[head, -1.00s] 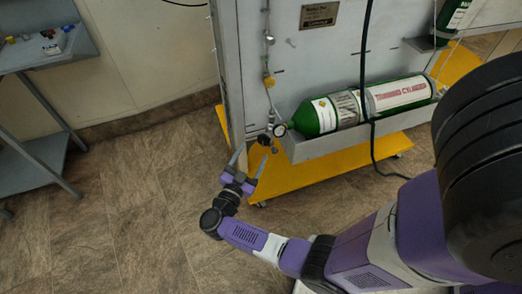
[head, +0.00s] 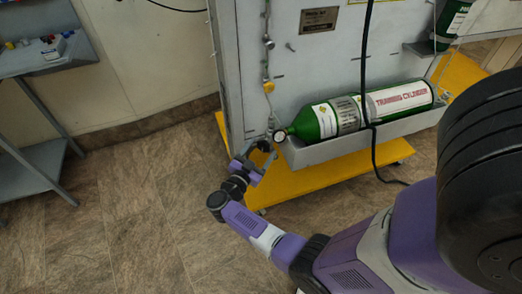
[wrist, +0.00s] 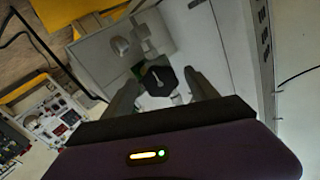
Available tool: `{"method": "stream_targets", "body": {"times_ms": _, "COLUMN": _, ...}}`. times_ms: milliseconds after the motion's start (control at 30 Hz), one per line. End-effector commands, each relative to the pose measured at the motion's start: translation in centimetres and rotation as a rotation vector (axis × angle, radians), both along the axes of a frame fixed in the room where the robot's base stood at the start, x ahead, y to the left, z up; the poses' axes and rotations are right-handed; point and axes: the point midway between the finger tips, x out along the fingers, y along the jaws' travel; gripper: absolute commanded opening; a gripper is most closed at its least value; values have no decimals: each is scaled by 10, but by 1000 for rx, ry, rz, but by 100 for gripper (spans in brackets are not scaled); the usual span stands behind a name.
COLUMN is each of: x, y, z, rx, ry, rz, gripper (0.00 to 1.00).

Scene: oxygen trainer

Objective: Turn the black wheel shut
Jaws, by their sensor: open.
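The black wheel (wrist: 161,82) shows in the wrist view as a dark many-sided knob with a pale mark on its face. My gripper (wrist: 160,83) is open, with one finger at each side of the wheel in that view. I cannot tell whether either finger touches it. In the head view my gripper (head: 257,153) is at the valve end of the green cylinder (head: 335,118), just below the round gauge (head: 280,136). The wheel is small there and hard to separate from the gripper.
The cylinder lies in a grey tray (head: 345,147) on a grey panel (head: 315,60) above a yellow base (head: 300,182). A black hose (head: 364,70) hangs before the cylinder. A grey shelf (head: 40,62) stands at left. The floor (head: 120,190) between is clear.

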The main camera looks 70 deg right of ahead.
Motion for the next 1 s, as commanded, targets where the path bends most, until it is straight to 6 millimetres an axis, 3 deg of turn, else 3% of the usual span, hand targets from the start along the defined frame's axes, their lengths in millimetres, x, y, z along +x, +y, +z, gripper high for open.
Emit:
{"method": "stream_targets", "body": {"times_ms": 133, "x": 0, "y": 0, "z": 0, "rx": 0, "ry": 0, "rz": 0, "gripper": 66}}
{"method": "stream_targets", "body": {"times_ms": 433, "x": 0, "y": 0, "z": 0, "rx": 0, "ry": 0, "rz": 0, "gripper": 7}}
{"method": "stream_targets", "body": {"times_ms": 767, "x": 0, "y": 1, "z": 0, "rx": -7, "ry": -45, "rz": 0, "gripper": 5}}
{"method": "stream_targets", "body": {"times_ms": 1000, "x": 0, "y": 1, "z": 0, "rx": -25, "ry": -189, "rz": 0, "gripper": 5}}
